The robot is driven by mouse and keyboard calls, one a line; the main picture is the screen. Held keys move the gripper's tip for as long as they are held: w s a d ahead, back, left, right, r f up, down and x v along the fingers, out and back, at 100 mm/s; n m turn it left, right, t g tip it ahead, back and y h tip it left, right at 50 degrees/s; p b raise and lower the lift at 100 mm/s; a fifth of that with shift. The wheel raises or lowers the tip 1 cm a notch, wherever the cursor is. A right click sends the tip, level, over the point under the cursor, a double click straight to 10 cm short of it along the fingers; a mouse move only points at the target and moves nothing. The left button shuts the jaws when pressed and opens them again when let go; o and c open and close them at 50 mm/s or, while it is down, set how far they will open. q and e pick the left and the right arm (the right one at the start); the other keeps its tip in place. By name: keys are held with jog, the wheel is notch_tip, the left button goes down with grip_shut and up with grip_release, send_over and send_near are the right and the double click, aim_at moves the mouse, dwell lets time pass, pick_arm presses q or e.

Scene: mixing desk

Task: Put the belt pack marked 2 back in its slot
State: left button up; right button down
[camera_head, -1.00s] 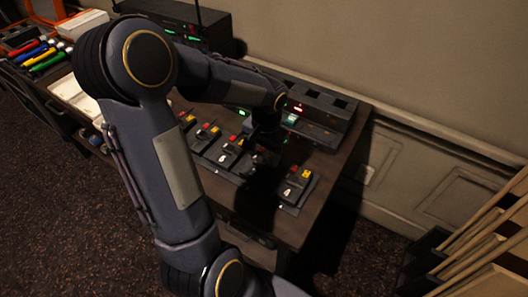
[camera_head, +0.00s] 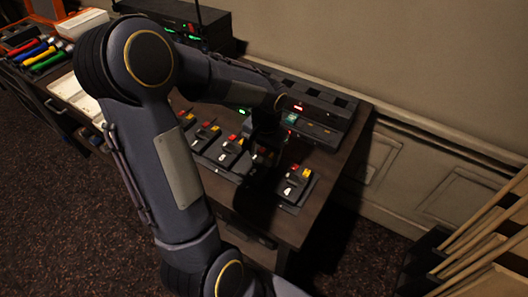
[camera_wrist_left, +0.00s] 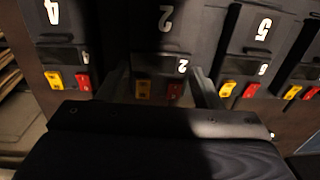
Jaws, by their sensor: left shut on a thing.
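The belt pack marked 2 (camera_wrist_left: 165,40) is dark, with a white 2, a small screen and shaded yellow and red buttons. In the left wrist view it stands between the fingers of my left gripper (camera_wrist_left: 160,88), which are shut on its sides near the button end. In the head view my left gripper (camera_head: 266,140) is over the row, and its arm and shadow hide most of this pack. The pack lies in line with its neighbours, at about their level. I cannot tell whether it is fully seated; its slot is hidden under it.
The pack marked 4 (camera_head: 295,185) sits at the right end of the row, close beside; it also shows in the left wrist view (camera_wrist_left: 55,25). Another pack (camera_wrist_left: 255,40) is close on the other side. A dark unit with lights (camera_head: 325,115) stands behind the row.

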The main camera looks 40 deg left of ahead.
pick_arm(q)
jog(key=shift+f, duration=0.3)
dwell(0.5)
jog(key=o, duration=1.4)
jog(key=shift+o, duration=0.3)
jog(key=shift+o, duration=1.4)
jog(key=shift+r+p, duration=2.75)
jog(key=shift+r, duration=0.8)
